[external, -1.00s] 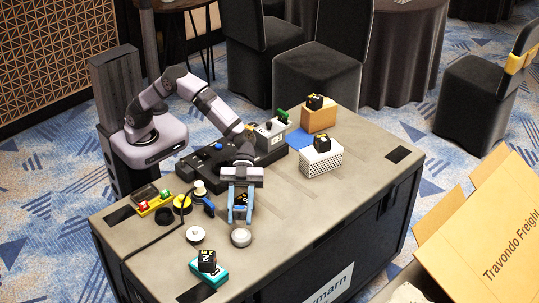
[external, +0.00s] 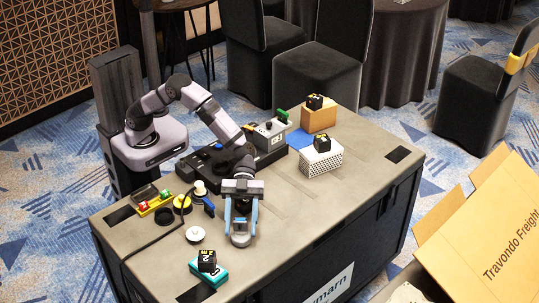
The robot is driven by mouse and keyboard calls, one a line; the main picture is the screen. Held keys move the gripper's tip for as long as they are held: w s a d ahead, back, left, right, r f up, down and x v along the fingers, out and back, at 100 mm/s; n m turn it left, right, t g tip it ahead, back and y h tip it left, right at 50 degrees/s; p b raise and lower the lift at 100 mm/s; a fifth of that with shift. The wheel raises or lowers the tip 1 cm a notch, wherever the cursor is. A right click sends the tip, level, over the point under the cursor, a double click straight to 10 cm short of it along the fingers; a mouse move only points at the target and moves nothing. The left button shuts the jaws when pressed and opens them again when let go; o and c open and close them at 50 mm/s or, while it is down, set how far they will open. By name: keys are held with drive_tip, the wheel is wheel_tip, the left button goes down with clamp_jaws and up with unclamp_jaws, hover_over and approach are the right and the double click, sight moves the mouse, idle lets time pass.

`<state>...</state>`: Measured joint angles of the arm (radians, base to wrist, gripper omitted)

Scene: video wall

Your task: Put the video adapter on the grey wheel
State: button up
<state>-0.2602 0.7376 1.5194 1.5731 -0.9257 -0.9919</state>
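My gripper (external: 241,227) points down over the grey wheel (external: 240,240) near the front middle of the table. Its blue fingers stand apart, one on each side. A small dark piece, which may be the video adapter (external: 240,222), shows between the fingers, just above or on the wheel. The fingers partly hide it, so I cannot tell whether it touches the wheel. The wheel's lower front edge shows below the fingers.
A teal block (external: 210,274) with a black cube (external: 207,260) is front left. A white knob (external: 195,234) lies left of the wheel. A perforated white box (external: 320,160) and brown box (external: 318,118) stand at the right and back. The tabletop right of my gripper is clear.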

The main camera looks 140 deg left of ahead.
drive_tip(key=shift+r, duration=0.2)
drive_tip(key=p+v, duration=0.1)
drive_tip(key=v, duration=1.1)
idle(0.3)
